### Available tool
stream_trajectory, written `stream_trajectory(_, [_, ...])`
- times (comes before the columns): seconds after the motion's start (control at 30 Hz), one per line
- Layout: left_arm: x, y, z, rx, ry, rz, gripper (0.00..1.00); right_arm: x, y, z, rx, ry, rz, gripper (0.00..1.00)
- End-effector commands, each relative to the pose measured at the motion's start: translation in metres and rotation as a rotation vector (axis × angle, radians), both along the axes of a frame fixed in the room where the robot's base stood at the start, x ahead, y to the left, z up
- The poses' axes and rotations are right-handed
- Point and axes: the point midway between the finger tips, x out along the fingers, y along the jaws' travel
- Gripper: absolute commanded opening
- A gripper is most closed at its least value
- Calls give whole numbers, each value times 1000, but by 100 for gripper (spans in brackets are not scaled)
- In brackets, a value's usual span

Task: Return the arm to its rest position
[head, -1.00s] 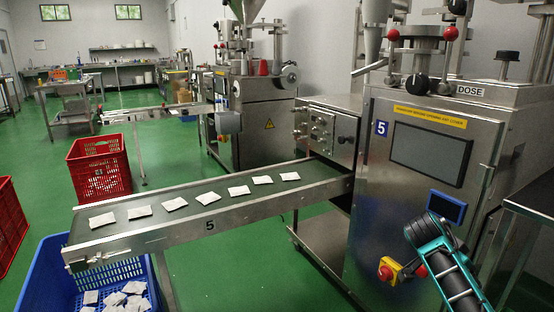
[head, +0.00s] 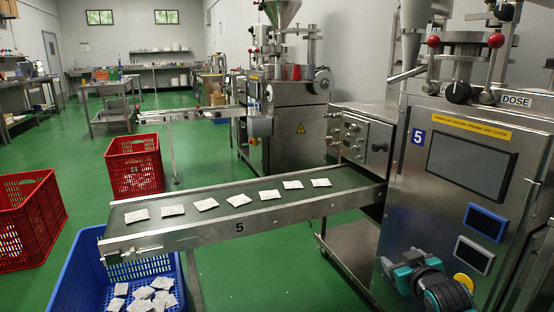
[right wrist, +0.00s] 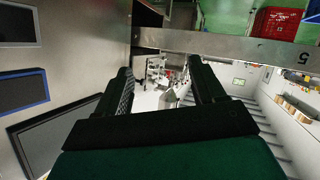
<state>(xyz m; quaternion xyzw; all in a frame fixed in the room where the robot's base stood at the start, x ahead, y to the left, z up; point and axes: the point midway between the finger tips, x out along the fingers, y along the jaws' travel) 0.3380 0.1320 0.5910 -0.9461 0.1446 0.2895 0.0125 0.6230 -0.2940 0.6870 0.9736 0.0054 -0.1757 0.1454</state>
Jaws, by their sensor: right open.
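My right gripper (head: 404,268) shows at the lower right of the head view, low in front of the steel packing machine (head: 415,215). Its teal and black arm folds down past the bottom edge. In the right wrist view my right gripper (right wrist: 163,88) has its two dark fingers spread apart, with nothing between them. The machine's steel front and screens lie to the left of the fingers there. Whether the arm touches the machine I cannot tell. My left gripper is not in view.
The conveyor (head: 240,229) carries several white teabags. A blue crate (head: 67,272) with more teabags stands under its end. Red crates (head: 134,167) stand on the floor at left. A yellow round part (head: 463,283) shows beside my arm. Green floor is free below the conveyor.

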Motion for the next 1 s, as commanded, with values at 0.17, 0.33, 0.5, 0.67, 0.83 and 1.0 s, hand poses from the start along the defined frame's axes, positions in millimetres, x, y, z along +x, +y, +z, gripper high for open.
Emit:
stream_trajectory(0.17, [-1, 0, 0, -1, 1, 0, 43, -74, 56, -59, 57, 87, 85, 69])
stream_trajectory(0.33, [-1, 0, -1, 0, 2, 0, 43, -158, 106, -92, 139, 166, 150, 69])
stream_trajectory(0.5, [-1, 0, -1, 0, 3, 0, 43, -224, 138, -101, 218, 223, 182, 69])
stream_trajectory(0.67, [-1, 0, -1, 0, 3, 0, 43, -274, 157, -98, 283, 267, 192, 69])
stream_trajectory(0.83, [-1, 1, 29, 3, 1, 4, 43, -288, 158, -70, 295, 277, 182, 69])
stream_trajectory(1.0, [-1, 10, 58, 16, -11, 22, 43, -290, 150, -45, 283, 277, 167, 69])
